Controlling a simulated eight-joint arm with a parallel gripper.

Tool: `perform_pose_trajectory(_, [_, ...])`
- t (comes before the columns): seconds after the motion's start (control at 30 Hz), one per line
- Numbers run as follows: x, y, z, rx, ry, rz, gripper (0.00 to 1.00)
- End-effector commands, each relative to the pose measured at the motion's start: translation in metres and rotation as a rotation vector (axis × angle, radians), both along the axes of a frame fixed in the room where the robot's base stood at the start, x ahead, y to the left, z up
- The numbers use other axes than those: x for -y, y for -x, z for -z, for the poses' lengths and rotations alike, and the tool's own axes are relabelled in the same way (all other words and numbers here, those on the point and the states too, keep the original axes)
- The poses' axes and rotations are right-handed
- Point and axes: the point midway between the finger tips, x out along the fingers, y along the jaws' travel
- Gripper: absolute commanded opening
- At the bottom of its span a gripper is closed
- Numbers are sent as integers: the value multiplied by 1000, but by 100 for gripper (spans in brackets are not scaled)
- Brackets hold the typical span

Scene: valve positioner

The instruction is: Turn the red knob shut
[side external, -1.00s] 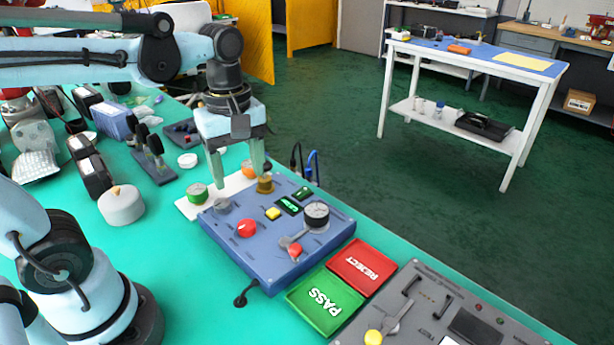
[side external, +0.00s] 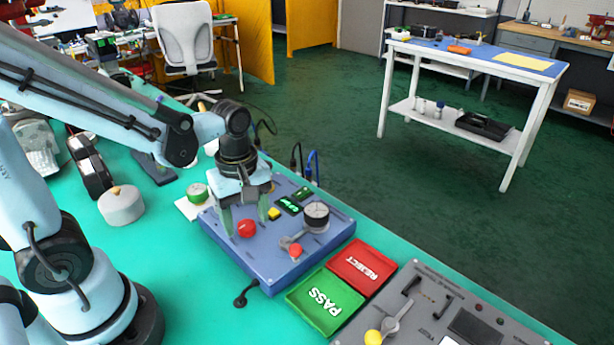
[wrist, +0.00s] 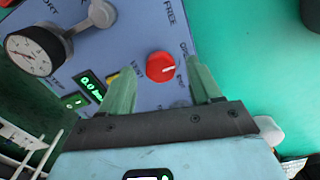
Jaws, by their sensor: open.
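The red knob (side external: 247,228) sits on the sloped top of the blue positioner box (side external: 272,270). In the wrist view the round red knob (wrist: 158,66) has a white mark pointing right, toward lettering too small to read surely. My gripper (side external: 246,220) is open above the box, pointing down, with its green fingers apart. In the wrist view the knob appears between the fingertips of my gripper (wrist: 161,72), slightly ahead of them. I cannot tell whether either finger touches it. The jaws hold nothing.
A round gauge (side external: 316,215), a red-tipped grey lever (side external: 295,250), a yellow button (side external: 274,213) and a green display (wrist: 91,84) share the box top. Red REJECT (side external: 362,265) and green PASS (side external: 325,302) trays lie beside it. A grey panel (side external: 455,320) stands at lower right.

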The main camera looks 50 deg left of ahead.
Motion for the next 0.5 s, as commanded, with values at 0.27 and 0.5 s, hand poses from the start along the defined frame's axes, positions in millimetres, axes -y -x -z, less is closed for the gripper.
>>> perform_pose_trajectory(0.27, [0, 0, 11, 0, 0, 0, 63])
perform_pose_trajectory(0.5, [0, 0, 12, 0, 0, 0, 63])
